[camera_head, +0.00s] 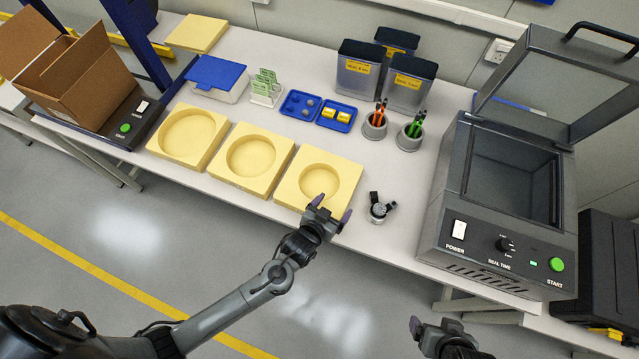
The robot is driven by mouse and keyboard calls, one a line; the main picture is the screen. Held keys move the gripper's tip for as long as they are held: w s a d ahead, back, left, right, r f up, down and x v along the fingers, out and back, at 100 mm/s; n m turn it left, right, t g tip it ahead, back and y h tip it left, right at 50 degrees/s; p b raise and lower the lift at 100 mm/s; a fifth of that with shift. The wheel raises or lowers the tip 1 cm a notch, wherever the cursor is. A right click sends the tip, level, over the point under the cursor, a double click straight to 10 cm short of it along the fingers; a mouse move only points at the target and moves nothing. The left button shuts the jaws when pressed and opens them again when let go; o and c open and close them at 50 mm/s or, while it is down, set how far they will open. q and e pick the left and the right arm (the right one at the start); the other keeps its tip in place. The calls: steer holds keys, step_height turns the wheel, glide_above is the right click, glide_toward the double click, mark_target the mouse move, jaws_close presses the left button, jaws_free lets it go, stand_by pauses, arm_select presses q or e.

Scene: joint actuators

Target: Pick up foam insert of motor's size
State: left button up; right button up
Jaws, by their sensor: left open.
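Three yellow foam inserts with round recesses lie in a row near the front of the table: a left one (188,135), a middle one (239,181) and a right one (312,160). The recess looks largest on the left and smallest on the right. A small grey motor with black connectors (378,211) stands on the table right of the right insert. My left gripper (332,208) is open and empty at the front right corner of the right insert; I cannot tell whether it touches. My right gripper (428,328) is low at the bottom edge, away from the table; its jaws are unclear.
An open cardboard box (75,75) stands at the left. Behind the inserts are a blue-lidded container (216,75), blue trays (300,105), pen cups (409,139) and dark-lidded bins (358,72). A sealing machine (500,250) with raised lid takes the right side.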

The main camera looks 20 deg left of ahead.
mark_target(343, 195)
arm_select(q)
steer(key=shift+b+x, duration=0.3)
steer(key=shift+x, duration=2.6)
steer(key=shift+r, duration=0.1)
steer(key=shift+c, duration=0.2)
steer(key=c, duration=1)
steer(key=shift+r, duration=0.15)
steer(key=shift+c, duration=0.2)
